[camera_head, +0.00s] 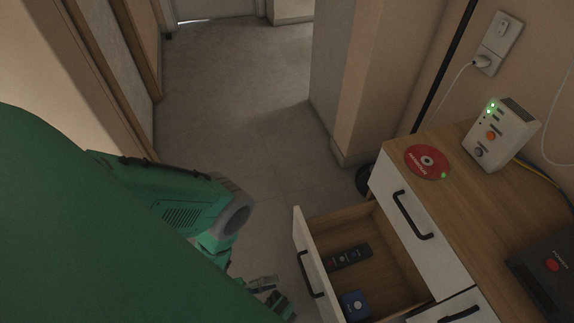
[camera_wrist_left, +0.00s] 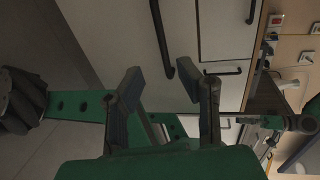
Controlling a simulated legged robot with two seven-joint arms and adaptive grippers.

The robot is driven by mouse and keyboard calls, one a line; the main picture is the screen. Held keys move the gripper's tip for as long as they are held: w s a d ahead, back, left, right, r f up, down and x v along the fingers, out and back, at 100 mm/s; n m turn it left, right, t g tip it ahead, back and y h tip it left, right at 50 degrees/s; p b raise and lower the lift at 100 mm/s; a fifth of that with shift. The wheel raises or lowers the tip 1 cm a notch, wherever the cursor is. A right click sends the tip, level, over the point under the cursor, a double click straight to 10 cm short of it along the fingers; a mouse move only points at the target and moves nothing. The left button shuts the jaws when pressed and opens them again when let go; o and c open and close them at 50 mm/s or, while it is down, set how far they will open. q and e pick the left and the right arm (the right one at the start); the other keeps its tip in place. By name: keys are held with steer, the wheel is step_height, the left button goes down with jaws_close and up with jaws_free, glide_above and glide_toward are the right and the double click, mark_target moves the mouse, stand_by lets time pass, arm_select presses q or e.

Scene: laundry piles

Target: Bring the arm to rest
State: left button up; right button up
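My left arm (camera_head: 175,205) is green and comes in from the left in the head view, bent downward. My left gripper (camera_head: 270,291) shows low in that view, beside the open drawer's front and apart from it. In the left wrist view the left gripper (camera_wrist_left: 170,86) has its two dark fingers spread with nothing between them. White cabinet fronts with dark handles show beyond the fingers.
An open drawer (camera_head: 390,247) holds a black remote (camera_head: 349,257) and a blue box (camera_head: 354,305). On the wooden cabinet top (camera_head: 460,195) are a red disc (camera_head: 427,161), a white router (camera_head: 499,134) and a dark box (camera_head: 547,268). Clear floor (camera_head: 240,110) lies ahead.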

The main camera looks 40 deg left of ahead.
arm_select(q)
steer(key=shift+s+a+r, duration=0.1)
steer(key=shift+s+a, duration=0.35)
steer(key=shift+s, duration=0.1)
